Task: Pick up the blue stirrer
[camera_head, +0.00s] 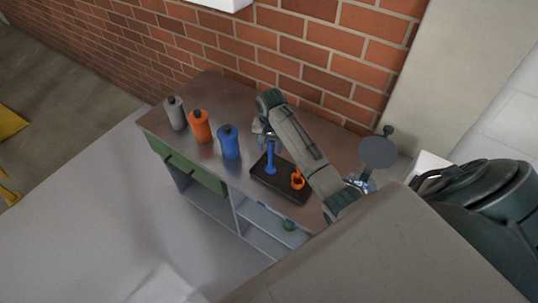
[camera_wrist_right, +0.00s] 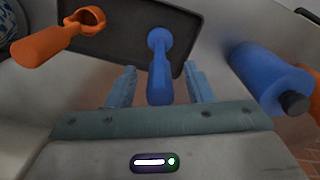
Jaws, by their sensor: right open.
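The blue stirrer (camera_head: 271,160) stands upright on a dark tray (camera_head: 286,194) on the bench. In the right wrist view the stirrer (camera_wrist_right: 159,68) lies between the two open fingers of my right gripper (camera_wrist_right: 161,84), with space showing on both sides. In the head view my right gripper (camera_head: 262,136) is at the stirrer's upper end, partly hidden by my own arm. It is not shut on anything. My left gripper is not in view.
An orange tool (camera_head: 298,181) with a ring stands on the same tray, right of the stirrer. Blue (camera_head: 229,143), orange (camera_head: 200,127) and grey (camera_head: 175,113) bottles line the bench to the left. A brick wall (camera_head: 290,50) is behind. The blue bottle (camera_wrist_right: 268,80) is close in the wrist view.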

